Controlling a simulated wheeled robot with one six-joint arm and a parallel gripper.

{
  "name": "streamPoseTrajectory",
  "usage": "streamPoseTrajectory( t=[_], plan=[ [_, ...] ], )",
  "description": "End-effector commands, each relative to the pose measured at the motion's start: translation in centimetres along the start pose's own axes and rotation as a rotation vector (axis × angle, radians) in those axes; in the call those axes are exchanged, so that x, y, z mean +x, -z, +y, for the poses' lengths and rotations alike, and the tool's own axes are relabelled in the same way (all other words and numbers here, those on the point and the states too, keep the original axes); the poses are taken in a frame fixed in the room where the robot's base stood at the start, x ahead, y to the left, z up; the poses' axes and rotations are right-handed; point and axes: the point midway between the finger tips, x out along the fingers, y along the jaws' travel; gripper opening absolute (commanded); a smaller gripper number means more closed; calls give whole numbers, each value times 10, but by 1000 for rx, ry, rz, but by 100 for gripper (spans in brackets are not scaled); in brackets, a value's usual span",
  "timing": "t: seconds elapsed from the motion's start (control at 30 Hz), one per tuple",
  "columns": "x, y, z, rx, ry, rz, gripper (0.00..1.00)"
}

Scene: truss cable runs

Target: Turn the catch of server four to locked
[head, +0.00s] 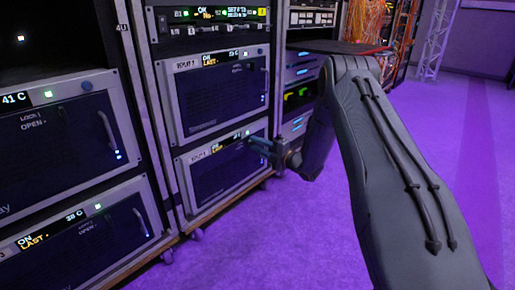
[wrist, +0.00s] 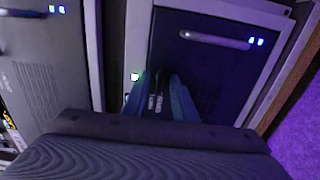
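Several servers with dark fronts stand in the racks; I cannot read which is number four. My gripper (head: 258,144) is at the top right of the lower server (head: 222,176) in the right rack. In the wrist view my gripper (wrist: 160,98) has two bluish fingers with a gap between them, over this server's dark front (wrist: 205,75). Small pale label marks (wrist: 155,102) show in the gap. The catch itself is not clearly visible, and its position cannot be told. I cannot tell whether the fingers touch it.
The server above (head: 215,95) has a handle at its right. Two more servers, an upper one (head: 55,150) and a lower one (head: 85,240), fill the left rack. A bar handle (wrist: 215,40) with blue lights stands near the fingers. Purple floor (head: 270,240) is clear at right.

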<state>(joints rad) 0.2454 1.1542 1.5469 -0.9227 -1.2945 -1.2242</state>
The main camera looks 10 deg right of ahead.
Motion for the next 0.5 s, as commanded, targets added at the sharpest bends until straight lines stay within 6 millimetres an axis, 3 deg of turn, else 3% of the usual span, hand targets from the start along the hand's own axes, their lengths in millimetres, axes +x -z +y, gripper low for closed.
streamPoseTrajectory(
  t=[0.2,0.37,0.5],
  plan=[
    [1,0,1,0,0,0,25],
    [1,0,0,0,1,0,0],
    [0,0,0,0,1,0,0]
  ],
)
